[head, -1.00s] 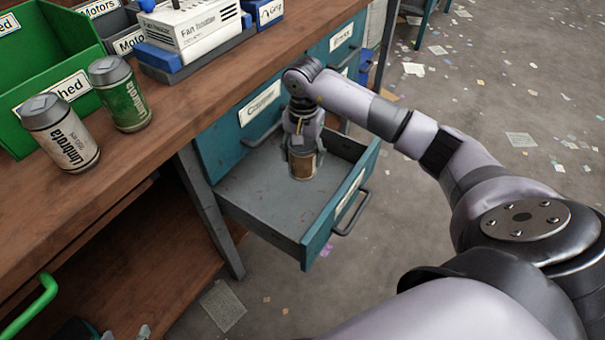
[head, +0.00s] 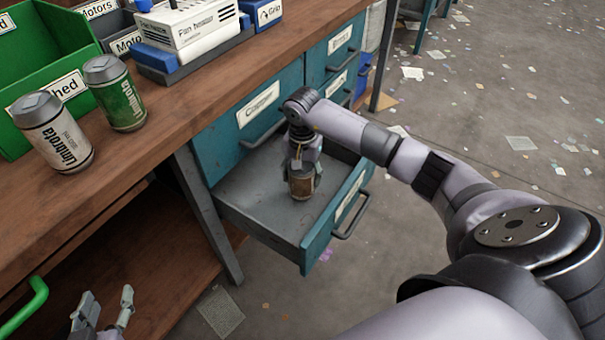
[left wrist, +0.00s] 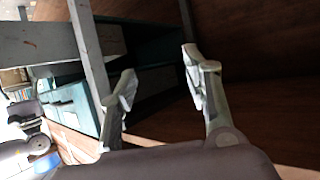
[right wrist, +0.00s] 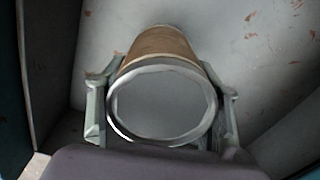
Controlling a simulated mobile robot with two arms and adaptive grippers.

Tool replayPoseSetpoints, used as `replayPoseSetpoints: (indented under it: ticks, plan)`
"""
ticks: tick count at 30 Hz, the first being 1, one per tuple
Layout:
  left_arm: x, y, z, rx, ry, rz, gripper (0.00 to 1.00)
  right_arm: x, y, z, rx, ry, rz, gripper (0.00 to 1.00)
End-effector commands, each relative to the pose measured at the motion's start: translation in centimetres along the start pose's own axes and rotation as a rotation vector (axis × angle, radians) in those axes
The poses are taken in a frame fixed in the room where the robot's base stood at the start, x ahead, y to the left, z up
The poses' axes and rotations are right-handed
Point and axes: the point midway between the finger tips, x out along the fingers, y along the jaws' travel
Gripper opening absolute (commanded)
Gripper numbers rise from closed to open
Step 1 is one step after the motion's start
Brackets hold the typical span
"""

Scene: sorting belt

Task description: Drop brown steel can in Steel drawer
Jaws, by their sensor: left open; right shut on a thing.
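The brown can (head: 302,184) is inside the open teal drawer (head: 318,240), near its inner middle. My right gripper (head: 303,170) reaches down into the drawer and is shut on the can. In the right wrist view the can (right wrist: 160,95) sits between both fingers, its round metal end towards the camera and the grey drawer floor beyond it. I cannot tell whether the can touches the floor. The open drawer's label is not readable from here. My left gripper (head: 103,312) is open and empty at the lower left; its spread fingers also show in the left wrist view (left wrist: 160,90).
Two cans, one white (head: 53,132) and one green (head: 116,93), stand on the wooden bench (head: 120,160) beside a green bin (head: 50,60). Closed teal drawers (head: 262,105) flank the open one. The floor at right is littered with paper scraps.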

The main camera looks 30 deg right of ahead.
Motion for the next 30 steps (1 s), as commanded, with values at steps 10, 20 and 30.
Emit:
replayPoseSetpoints:
  ticks: [10, 20, 30]
  plan:
    - [0.2, 0.1, -0.9, 0.000, 0.050, 0.003, 0.45, 0.3, 0.0, 0.0, 0.001, 0.001, -0.001, 0.33]
    - [0.2, 0.3, -1.9, 0.000, 0.102, 0.006, 0.45, 0.5, 0.0, 0.0, 0.001, 0.000, -0.001, 0.33]
    - [0.3, 0.3, -3.4, 0.001, 0.166, 0.008, 0.45, 0.8, 0.0, 0.0, 0.001, 0.000, -0.001, 0.33]
